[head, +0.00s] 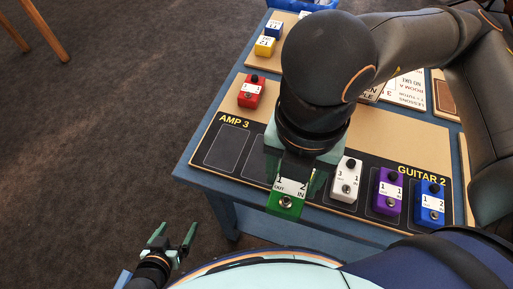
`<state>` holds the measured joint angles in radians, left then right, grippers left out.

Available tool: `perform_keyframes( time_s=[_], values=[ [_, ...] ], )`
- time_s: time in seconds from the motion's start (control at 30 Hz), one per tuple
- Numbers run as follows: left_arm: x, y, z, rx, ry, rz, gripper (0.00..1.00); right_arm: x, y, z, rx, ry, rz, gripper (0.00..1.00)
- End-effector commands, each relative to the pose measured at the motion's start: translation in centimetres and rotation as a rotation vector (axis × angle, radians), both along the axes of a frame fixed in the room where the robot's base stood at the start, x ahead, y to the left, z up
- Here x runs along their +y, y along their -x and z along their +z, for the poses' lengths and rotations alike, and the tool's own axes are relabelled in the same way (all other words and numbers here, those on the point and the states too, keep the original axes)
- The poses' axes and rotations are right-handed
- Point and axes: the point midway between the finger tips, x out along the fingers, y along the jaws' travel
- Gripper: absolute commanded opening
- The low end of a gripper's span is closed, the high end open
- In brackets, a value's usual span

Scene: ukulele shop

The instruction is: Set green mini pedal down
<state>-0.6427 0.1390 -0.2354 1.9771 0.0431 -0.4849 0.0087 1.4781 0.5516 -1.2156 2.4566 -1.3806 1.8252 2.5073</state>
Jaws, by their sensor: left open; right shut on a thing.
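The green mini pedal (285,203) shows below my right gripper (296,178), which is shut on it. The pedal is over the front edge of the black pedal mat (232,141), between its left outlined slots and the white pedal. I cannot tell whether it touches the mat. My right arm hides the area behind it. My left gripper (174,238) is open and empty, low at the lower left beside the table.
A white pedal (346,180), a purple pedal (388,193) and a blue pedal (430,204) fill the mat's right slots. A red pedal (251,91) stands behind the mat. A yellow pedal (265,46) is farther back on the blue table (207,181). Left slots are bare.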

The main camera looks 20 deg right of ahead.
Motion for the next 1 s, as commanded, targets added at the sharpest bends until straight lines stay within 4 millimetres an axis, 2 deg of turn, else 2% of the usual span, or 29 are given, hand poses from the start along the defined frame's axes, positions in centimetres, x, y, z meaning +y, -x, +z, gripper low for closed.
perform_keyframes(
  time_s=[0.37, 0.5, 0.6, 0.87, 1.0],
  values=[
    [0.0, 0.0, 0.3, 0.0, 0.0, 0.0, 0.92, -0.2, -8.7, -3.9, 0.004, 0.002, -0.01, 0.0],
    [0.1, 0.0, 0.1, 0.0, -0.002, 0.002, 0.92, -0.1, -10.8, -6.7, 0.003, 0.001, -0.005, 0.0],
    [0.2, 0.0, 0.0, 0.0, -0.004, 0.004, 0.92, -0.2, -11.9, -7.9, 0.002, 0.001, -0.003, 0.0],
    [0.3, 0.0, -0.1, 0.001, -0.004, 0.004, 0.92, -0.1, -13.1, -9.4, 0.001, 0.0, -0.002, 0.0],
    [0.3, 0.0, -0.2, 0.002, -0.004, 0.005, 0.92, -0.2, -13.4, -11.5, 0.003, 0.001, -0.001, 0.0]
  ],
)
